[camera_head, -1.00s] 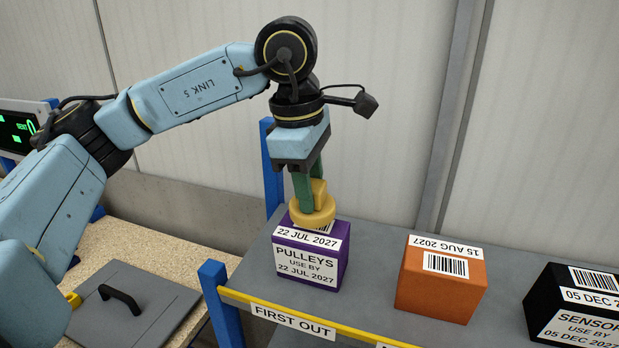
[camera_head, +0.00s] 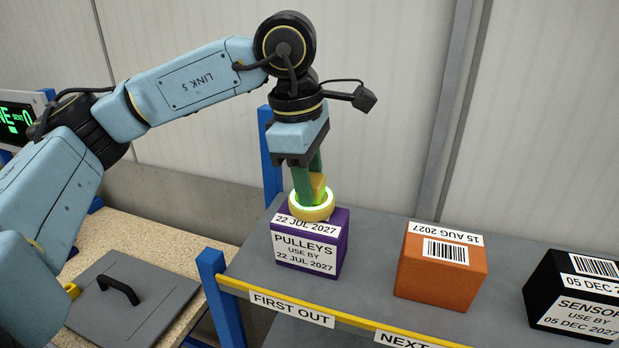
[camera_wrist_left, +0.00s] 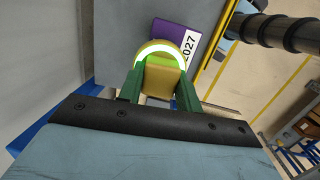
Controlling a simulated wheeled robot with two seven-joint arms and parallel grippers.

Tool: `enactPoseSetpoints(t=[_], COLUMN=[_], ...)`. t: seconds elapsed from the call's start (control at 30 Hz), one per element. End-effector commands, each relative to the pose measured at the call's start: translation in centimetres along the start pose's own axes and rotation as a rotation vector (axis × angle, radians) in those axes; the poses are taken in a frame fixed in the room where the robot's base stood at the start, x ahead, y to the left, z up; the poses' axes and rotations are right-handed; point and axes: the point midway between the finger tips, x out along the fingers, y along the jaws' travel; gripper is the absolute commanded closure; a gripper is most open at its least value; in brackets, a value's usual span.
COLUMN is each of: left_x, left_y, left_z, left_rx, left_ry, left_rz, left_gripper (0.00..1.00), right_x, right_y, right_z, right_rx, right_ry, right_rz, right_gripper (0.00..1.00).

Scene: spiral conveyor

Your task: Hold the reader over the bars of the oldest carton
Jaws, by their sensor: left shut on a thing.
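My left gripper (camera_head: 309,178) is shut on the yellow reader (camera_head: 312,211), whose ring glows green. The reader is over the top of the purple carton (camera_head: 327,262) marked PULLEYS, 22 JUL 2027, and hides its bars. I cannot tell whether the reader touches the carton. In the left wrist view the reader (camera_wrist_left: 162,78) sits between the green fingers, with the purple carton (camera_wrist_left: 203,40) beyond it. An orange carton (camera_head: 435,280) dated 15 AUG 2027 and a black carton (camera_head: 545,285) dated 05 DEC stand to the right. My right gripper is not in view.
The cartons stand apart on a grey shelf (camera_head: 375,248) with a yellow front rail (camera_head: 350,318) labelled FIRST OUT. Blue posts (camera_head: 217,285) stand at its left end. A grey lid with a black handle (camera_head: 118,290) lies on the speckled bench. A green-lit display (camera_head: 18,120) is at far left.

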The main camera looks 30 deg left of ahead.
Motion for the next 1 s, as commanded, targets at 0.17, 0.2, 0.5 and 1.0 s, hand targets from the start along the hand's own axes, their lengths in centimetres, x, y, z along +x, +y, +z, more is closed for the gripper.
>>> enactPoseSetpoints(t=[0.17,0.2,0.5,1.0], left_x=[-0.1,-0.3,-3.0,-7.1], left_y=[0.0,0.0,0.3,0.8], left_z=[0.0,0.1,0.3,0.8], left_rx=[0.0,0.0,0.0,0.0], left_ry=[0.0,-0.001,-0.001,-0.001], left_rz=[0.0,0.001,0.0,0.0], left_gripper=[0.84,0.84,0.84,0.84], right_x=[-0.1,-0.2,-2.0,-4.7], right_y=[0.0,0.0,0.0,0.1], right_z=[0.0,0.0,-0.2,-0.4], right_rx=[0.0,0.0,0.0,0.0], right_ry=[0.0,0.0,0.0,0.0], right_rz=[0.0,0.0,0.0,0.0], right_gripper=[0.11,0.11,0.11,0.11])
